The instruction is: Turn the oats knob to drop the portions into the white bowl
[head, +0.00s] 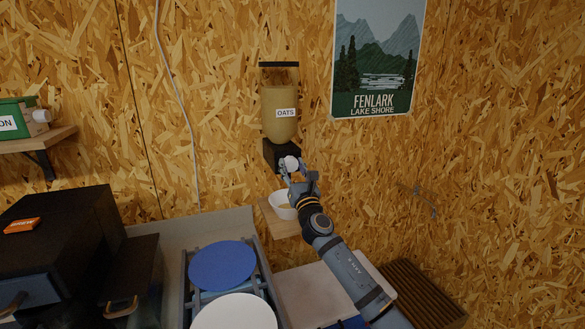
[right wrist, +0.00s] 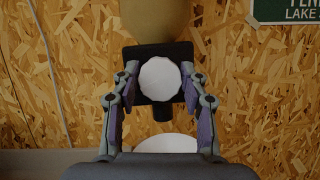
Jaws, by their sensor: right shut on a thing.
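The oats dispenser (head: 279,112) hangs on the chipboard wall, a clear container of tan oats with an OATS label above a black base (head: 272,154). Its round white knob (head: 290,163) faces me on the front of the base. My right gripper (head: 289,169) is shut on the knob; in the right wrist view its two fingers stand on either side of the knob (right wrist: 160,79). The white bowl (head: 281,205) stands on a small wooden shelf (head: 279,226) below the dispenser. In the right wrist view only part of the bowl (right wrist: 166,144) shows. My left gripper is not in view.
A blue round plate (head: 222,266) and a white round plate (head: 235,313) lie on a rack at the front. A black cabinet (head: 62,232) stands at the left. A wall shelf (head: 40,142) holds a green box (head: 14,119). A poster (head: 376,60) hangs right of the dispenser.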

